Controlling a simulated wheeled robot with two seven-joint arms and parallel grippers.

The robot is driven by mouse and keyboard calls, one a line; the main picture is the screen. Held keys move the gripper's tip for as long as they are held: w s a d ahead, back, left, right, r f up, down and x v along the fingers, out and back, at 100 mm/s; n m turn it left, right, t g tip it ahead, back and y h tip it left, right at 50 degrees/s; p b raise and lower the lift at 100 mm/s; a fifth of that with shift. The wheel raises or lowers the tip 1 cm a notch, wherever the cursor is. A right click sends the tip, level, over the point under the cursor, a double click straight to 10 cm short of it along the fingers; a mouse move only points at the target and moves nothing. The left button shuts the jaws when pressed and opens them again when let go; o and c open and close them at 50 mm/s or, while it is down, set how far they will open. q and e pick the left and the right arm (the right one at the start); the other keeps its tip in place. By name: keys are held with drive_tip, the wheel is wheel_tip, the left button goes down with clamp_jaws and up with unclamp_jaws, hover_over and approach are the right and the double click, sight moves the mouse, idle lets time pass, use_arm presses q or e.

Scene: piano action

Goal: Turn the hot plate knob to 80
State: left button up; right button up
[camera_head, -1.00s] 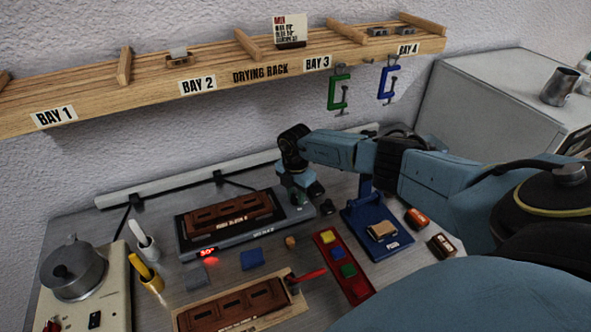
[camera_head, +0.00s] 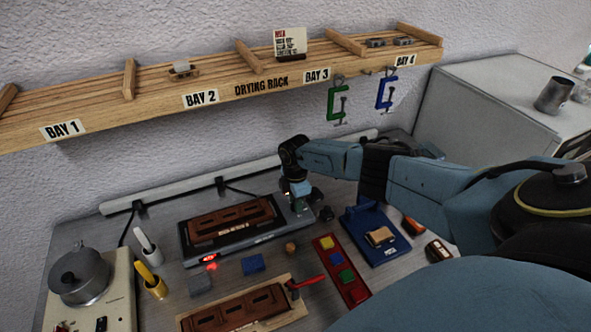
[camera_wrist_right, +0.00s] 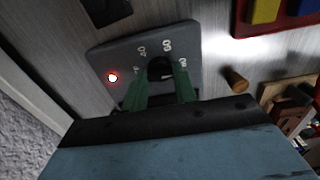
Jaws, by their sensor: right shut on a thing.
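The hot plate (camera_head: 262,241) is a dark grey flat unit with a brown moulded piece on top and a red lit display on its front. My right gripper (camera_head: 300,207) is at its right end, pointing down. In the right wrist view my green fingers (camera_wrist_right: 162,88) are shut on the dark knob (camera_wrist_right: 160,67), one on each side. White scale numbers, 40 and 60 among them, lie around the knob, and a red light glows on the panel. The fingers hide part of the scale, so the exact setting cannot be read. My left gripper is not in view.
A wooden drying rack (camera_head: 220,85) with green and blue clamps hangs above. A blue stand (camera_head: 375,235) and a red tray (camera_head: 341,270) with coloured blocks are right of the hot plate. A pot (camera_head: 79,275) stands at left. A small brown peg (camera_wrist_right: 236,79) is near the fingers.

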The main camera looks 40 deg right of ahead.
drive_tip(key=o, duration=1)
drive_tip(key=shift+r, duration=0.55)
wheel_tip(320, 180, up, 12)
drive_tip(key=shift+r+p, duration=0.2)
drive_tip(key=shift+p, duration=0.5)
